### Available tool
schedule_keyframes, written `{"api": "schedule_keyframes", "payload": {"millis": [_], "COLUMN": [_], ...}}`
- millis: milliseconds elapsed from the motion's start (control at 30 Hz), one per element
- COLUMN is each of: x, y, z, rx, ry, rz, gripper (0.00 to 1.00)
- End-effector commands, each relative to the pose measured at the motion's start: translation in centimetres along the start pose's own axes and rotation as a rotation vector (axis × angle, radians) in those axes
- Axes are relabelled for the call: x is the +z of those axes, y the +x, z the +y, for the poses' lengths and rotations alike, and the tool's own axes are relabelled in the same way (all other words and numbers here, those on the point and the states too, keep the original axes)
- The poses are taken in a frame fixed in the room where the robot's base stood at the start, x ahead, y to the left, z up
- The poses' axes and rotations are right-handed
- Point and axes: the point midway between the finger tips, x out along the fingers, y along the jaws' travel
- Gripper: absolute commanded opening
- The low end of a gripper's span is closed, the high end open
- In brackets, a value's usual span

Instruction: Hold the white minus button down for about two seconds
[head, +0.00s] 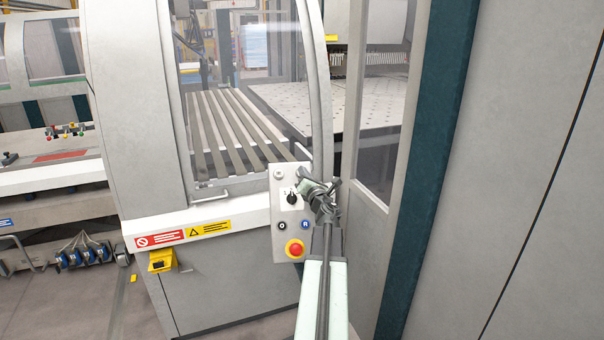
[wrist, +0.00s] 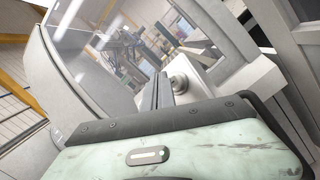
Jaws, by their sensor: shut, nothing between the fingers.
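My gripper (head: 309,186) is shut and empty in front of the right side of the upper control panel (head: 290,167). In the wrist view the closed dark fingers (wrist: 164,88) point forward, just left of a pale round knob or button (wrist: 181,84) on a light box. I cannot tell whether they touch it. No minus mark is readable in either view. In the head view a small pale round fitting (head: 278,174) sits at the panel's upper left. My gripper hides the panel's upper right part, so I cannot tell which control is the white minus button.
The panel also bears a black rotary selector (head: 291,198), a black O button (head: 282,226), a blue R button (head: 305,224) and a red emergency stop (head: 295,249). A machine door frame (head: 387,130) stands close on the right. A slatted table (head: 225,130) lies behind glass.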

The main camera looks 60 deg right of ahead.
Motion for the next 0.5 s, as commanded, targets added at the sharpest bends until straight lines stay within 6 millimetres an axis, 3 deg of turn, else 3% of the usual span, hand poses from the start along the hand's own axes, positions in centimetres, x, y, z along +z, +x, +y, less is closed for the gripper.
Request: {"api": "schedule_keyframes", "payload": {"millis": [500], "x": [-0.45], "y": [0.66], "z": [-0.35], "rx": [0.0], "ry": [0.0], "rz": [0.0], "gripper": [0.0]}}
